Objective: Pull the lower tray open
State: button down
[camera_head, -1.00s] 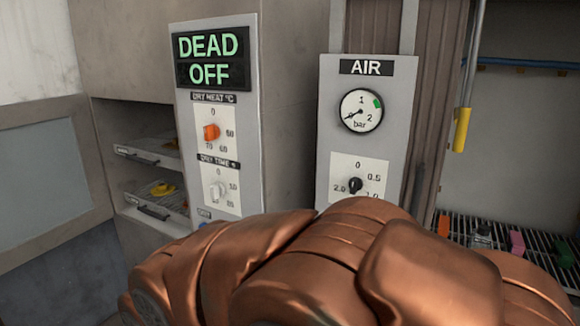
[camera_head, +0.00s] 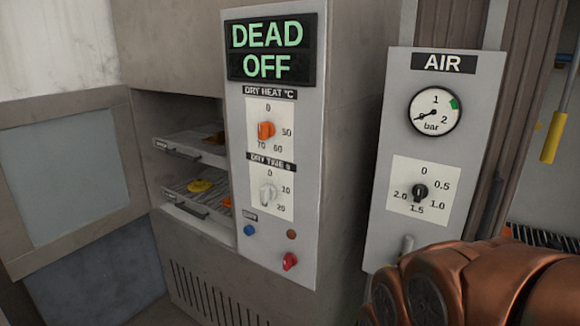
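The lower tray (camera_head: 196,211) sits inside the open cabinet at the left, with a dark handle on its front edge. A yellow piece (camera_head: 199,186) and an orange piece lie on it. The upper tray (camera_head: 178,149) is above it, also with a dark handle and a dark orange piece on it. Both trays appear to be inside the cabinet. The control panel hides their right ends. My copper-coloured arm fills the lower right corner, well away from the trays. My gripper is out of view.
The cabinet door (camera_head: 66,169) stands open at the left. The control panel (camera_head: 278,215) reads DEAD OFF and has knobs and buttons right of the trays. The AIR panel (camera_head: 386,231) stands farther right, with a yellow-handled item (camera_head: 552,137) beyond. Space before the trays looks clear.

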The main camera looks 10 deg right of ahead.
aim_at(196, 208)
jog(key=u, duration=0.7)
jog(key=i, duration=0.85)
jog(key=u, duration=1.15)
jog(key=i, duration=0.75)
jog(key=u, duration=0.15)
